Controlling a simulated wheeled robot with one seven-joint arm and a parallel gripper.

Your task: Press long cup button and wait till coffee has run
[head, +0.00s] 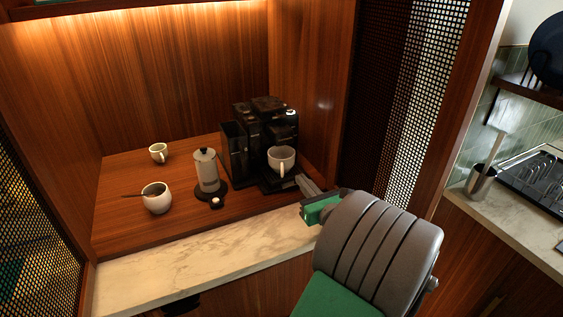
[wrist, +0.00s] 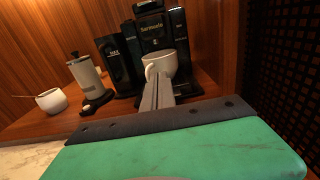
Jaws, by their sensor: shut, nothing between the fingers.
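The black coffee machine (head: 262,126) stands on the wooden shelf against the right wall of the niche. It also shows in the wrist view (wrist: 155,32). A white cup (head: 281,160) stands at its front, under the spout; in the wrist view the cup (wrist: 160,64) is partly hidden behind my fingers. I cannot make out the separate buttons or any coffee running. My gripper (head: 303,181) is shut and empty, in front of the machine and a little right of the cup. In the wrist view the shut fingers (wrist: 156,88) point toward the cup and machine.
A white frother (head: 207,171) on a black base stands left of the machine. A round white pot with a spoon (head: 157,198) and a small white cup (head: 158,152) stand further left. The marble ledge (head: 190,269) in front is clear. A perforated panel (head: 405,100) borders the niche on the right.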

